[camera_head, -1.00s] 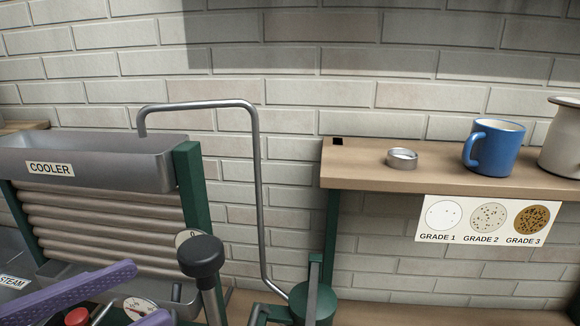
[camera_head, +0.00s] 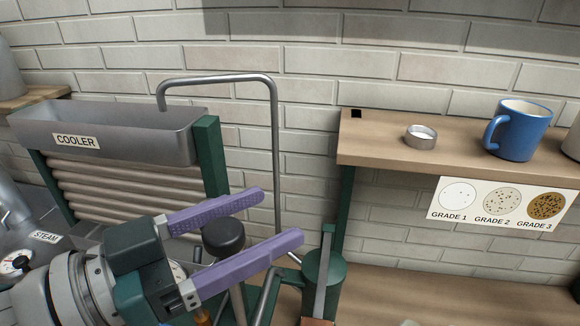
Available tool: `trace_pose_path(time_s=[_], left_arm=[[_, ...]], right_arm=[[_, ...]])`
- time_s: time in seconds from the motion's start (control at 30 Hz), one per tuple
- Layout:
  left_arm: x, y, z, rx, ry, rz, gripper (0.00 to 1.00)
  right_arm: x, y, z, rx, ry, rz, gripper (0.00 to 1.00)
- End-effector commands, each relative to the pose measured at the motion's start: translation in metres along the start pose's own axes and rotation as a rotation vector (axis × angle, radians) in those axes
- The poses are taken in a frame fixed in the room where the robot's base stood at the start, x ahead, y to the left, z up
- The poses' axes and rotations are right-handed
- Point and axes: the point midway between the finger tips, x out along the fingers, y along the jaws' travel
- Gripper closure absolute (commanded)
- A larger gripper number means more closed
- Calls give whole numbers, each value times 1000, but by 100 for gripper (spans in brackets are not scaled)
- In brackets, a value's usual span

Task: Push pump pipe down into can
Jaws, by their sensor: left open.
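My left gripper (camera_head: 281,214) comes in from the lower left, with two purple fingers spread apart and pointing right. A black knob (camera_head: 223,239) on a metal rod shows between the fingers; I cannot tell whether they touch it. A bent grey metal pipe (camera_head: 276,140) rises from near the green pump (camera_head: 323,271) and hooks over the cooler trough (camera_head: 100,130). Its lower end is partly hidden behind the gripper. I cannot make out a can for certain. My right gripper is out of view.
A wooden shelf (camera_head: 440,176) at right holds a small metal ring-like lid (camera_head: 421,137) and a blue mug (camera_head: 517,130). A grade card (camera_head: 500,204) hangs below its edge. A gauge (camera_head: 16,262) stands at lower left. The brick wall closes off the back.

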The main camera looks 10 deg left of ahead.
Motion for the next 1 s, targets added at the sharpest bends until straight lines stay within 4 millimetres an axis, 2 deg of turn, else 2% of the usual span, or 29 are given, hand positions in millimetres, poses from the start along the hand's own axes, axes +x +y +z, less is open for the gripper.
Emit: trace_pose_path(time_s=[0.27, 0.9, 1.0], left_arm=[[1, 0, 0, 0, 0, 0, 26], [1, 0, 0, 0, 0, 0, 98], [1, 0, 0, 0, 0, 0, 100]], right_arm=[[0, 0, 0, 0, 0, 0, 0], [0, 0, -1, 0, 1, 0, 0], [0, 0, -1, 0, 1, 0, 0]])
